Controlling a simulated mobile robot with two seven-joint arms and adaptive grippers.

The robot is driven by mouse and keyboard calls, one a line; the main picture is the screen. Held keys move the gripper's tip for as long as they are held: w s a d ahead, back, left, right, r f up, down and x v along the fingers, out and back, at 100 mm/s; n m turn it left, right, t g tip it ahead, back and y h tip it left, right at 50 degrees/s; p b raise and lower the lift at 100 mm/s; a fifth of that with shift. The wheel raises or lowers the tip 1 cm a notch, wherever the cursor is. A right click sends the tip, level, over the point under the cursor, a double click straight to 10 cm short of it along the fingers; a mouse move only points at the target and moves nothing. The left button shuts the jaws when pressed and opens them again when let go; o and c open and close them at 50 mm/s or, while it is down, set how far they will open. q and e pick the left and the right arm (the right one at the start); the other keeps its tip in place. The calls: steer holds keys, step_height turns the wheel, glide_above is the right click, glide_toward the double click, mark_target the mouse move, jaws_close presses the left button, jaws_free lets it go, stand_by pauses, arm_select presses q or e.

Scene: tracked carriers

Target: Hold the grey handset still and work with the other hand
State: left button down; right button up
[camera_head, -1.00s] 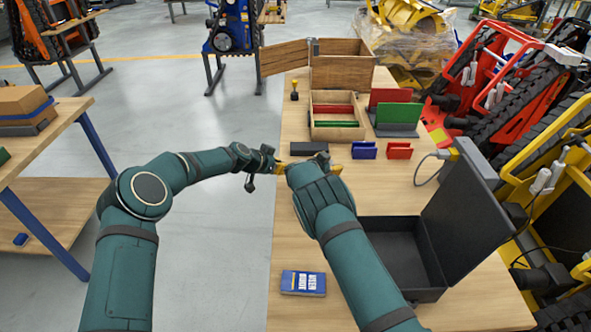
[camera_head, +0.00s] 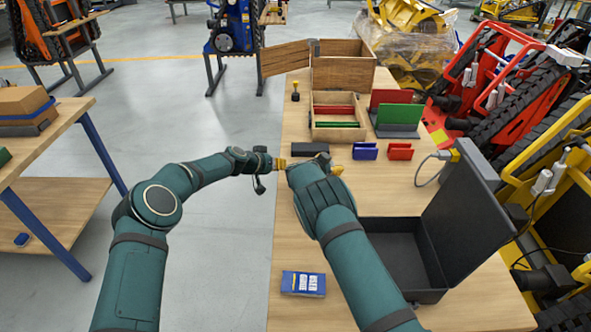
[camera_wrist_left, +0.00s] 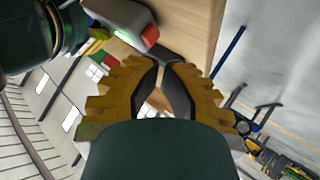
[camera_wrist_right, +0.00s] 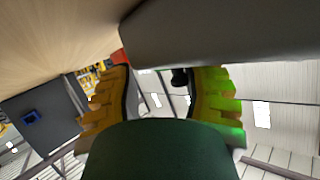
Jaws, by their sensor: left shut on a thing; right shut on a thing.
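The grey handset (camera_wrist_left: 132,20) shows in the left wrist view, with a red and a green patch on its face. Its grey body (camera_wrist_right: 225,32) lies close across the top of the right wrist view. My left gripper (camera_wrist_left: 166,65) is shut on a small dark part (camera_wrist_left: 170,57) at the handset's near end; I cannot tell whether this part is separate. In the head view the left gripper (camera_head: 283,163) meets the right hand, which hides the handset. The right gripper's fingertip (camera_head: 337,170) shows beyond the hand.
On the bench (camera_head: 300,220) are an open black case (camera_head: 405,262), a blue box (camera_head: 303,284), blue (camera_head: 365,151) and red (camera_head: 400,151) holders, a dark block (camera_head: 310,149) and a wooden tray (camera_head: 338,134). The bench's left front is mostly clear.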

mark_target(284, 173)
arm_select(q)
steer(key=w+a+f+n+t+h, duration=0.1)
steer(key=w+a+f+n+t, duration=0.1)
steer(key=n, duration=0.9)
steer(key=w+a+f+n+t+h, duration=0.1)
steer(key=a+n, duration=0.4)
steer(key=n, duration=0.6)
steer(key=shift+w+f+n+t+h, duration=0.35)
steer(key=shift+w+t+h, duration=0.2)
steer(key=shift+w, duration=0.35)
steer(key=shift+d, duration=0.2)
steer(key=shift+s+d+f, duration=0.1)
steer(key=shift+d, duration=2.05)
steer(key=shift+s+d+f, duration=0.1)
steer(key=shift+d, duration=2.05)
arm_select(e)
steer(key=shift+f, duration=0.1)
arm_select(q)
steer(key=shift+d, duration=0.25)
steer(key=shift+d, duration=0.15)
